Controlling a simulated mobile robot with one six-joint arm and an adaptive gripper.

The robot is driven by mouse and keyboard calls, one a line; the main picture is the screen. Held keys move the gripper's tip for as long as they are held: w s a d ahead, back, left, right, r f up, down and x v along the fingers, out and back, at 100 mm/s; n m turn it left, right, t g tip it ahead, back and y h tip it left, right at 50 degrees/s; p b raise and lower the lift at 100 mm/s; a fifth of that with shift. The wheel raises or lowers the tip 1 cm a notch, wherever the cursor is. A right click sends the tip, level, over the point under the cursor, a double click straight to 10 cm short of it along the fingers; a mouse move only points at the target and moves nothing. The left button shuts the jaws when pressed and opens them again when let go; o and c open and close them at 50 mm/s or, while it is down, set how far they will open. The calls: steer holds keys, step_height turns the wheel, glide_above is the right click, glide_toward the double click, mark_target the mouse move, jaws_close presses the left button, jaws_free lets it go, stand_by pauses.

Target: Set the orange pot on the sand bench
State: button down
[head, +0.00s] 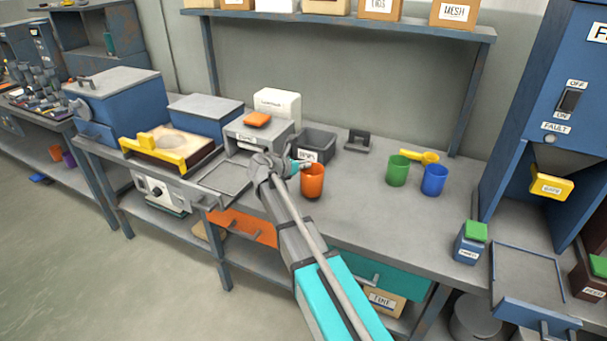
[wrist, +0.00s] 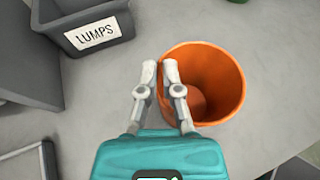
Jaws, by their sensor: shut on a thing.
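The orange pot (head: 313,184) is upright over the middle of the grey workbench, open end up. In the wrist view the pot (wrist: 222,80) looks empty inside. My gripper (head: 300,166) is at the pot's left rim. In the wrist view my gripper (wrist: 160,70) has its two fingertips close together at the rim, shut on the pot's wall. I cannot tell whether the pot's base touches the bench. A sand-coloured bed in a yellow frame (head: 181,165) lies at the left, in front of blue boxes; it may be the sand bench.
A grey bin labelled LUMPS (wrist: 75,45) stands left of the pot; it also shows in the head view (head: 318,141). A green pot (head: 397,171), a blue pot (head: 434,180) and a yellow scoop (head: 420,156) stand to the right. Bare bench (head: 365,215) lies right of the orange pot.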

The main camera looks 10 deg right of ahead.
steer(key=shift+f+b, duration=0.65)
steer(key=shift+f, duration=0.35)
steer(key=shift+f, duration=0.15)
steer(key=c, duration=0.8)
jaws_free()
steer(key=shift+r, duration=0.2)
steer(key=shift+s+a+r+p, duration=0.25)
steer(key=shift+a+p, duration=0.05)
steer(key=shift+a, duration=0.1)
steer(key=p+v, duration=0.4)
steer(key=v, duration=0.7)
steer(key=shift+s+d+f, duration=0.1)
